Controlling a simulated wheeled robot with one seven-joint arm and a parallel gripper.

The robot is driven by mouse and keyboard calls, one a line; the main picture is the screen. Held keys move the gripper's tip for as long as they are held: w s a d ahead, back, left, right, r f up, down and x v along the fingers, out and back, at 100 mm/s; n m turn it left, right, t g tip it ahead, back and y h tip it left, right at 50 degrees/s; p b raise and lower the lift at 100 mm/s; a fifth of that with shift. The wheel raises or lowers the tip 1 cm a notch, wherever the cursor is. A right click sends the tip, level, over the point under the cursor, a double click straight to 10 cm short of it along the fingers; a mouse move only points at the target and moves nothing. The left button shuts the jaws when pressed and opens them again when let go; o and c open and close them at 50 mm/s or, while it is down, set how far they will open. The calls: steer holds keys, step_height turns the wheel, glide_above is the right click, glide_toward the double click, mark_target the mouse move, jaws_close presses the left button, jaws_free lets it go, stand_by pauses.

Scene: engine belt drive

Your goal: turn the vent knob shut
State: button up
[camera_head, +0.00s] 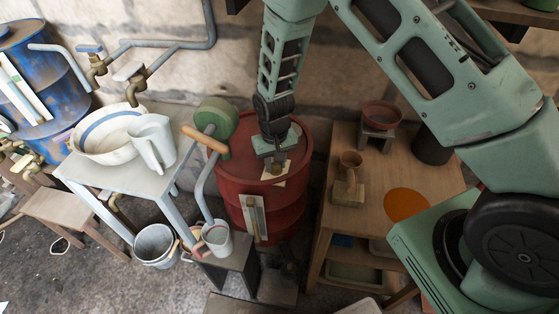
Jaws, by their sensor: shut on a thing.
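My gripper (277,160) points down over the top of the red barrel (238,160) in the middle of the view. It is shut on the vent knob (278,169), a small brownish piece at the barrel's top. A pale plate or tag (275,182) lies on the lid around it. The fingers and wrist hide most of the knob, so I cannot tell how far it is turned.
A green wheel (217,117) with a wooden handle (205,139) and grey pipe stands left of my gripper. A table (78,170) holds a basin (110,150) and jug (152,142).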

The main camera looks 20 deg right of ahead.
mark_target(277, 166)
steer(key=shift+s+d+n, duration=0.15)
steer(key=shift+s+n, duration=0.1)
steer(key=shift+n, duration=0.75)
steer(key=o, duration=1)
steer(key=shift+w, duration=0.1)
steer(key=shift+r, duration=0.3)
step_height(277, 166, up, 17)
steer(key=shift+b, duration=0.7)
